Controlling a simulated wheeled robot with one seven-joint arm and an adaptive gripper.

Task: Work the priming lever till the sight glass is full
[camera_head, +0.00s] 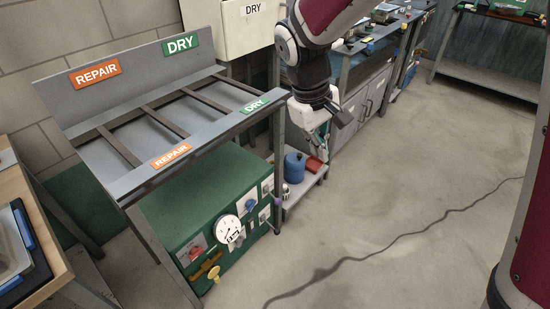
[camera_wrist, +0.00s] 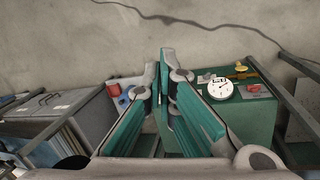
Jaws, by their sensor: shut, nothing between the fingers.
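A green panel box (camera_head: 165,215) stands under the rack. Its front carries a round white gauge (camera_head: 228,229), a red knob (camera_head: 196,252), a yellow handle (camera_head: 212,271) and a blue knob (camera_head: 250,205). I cannot tell which part is the priming lever, nor make out the sight glass or its level. My gripper (camera_head: 323,151) hangs right of the box, apart from it, shut and empty. In the wrist view its green-padded fingers (camera_wrist: 164,62) meet at the tips. The gauge (camera_wrist: 220,88) and yellow handle (camera_wrist: 241,68) show right of the fingers there.
A grey rack (camera_head: 110,190) with DRY and REPAIR signs stands over the box. A blue container (camera_head: 294,167) and a red one (camera_head: 314,164) sit on a low shelf beside it.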

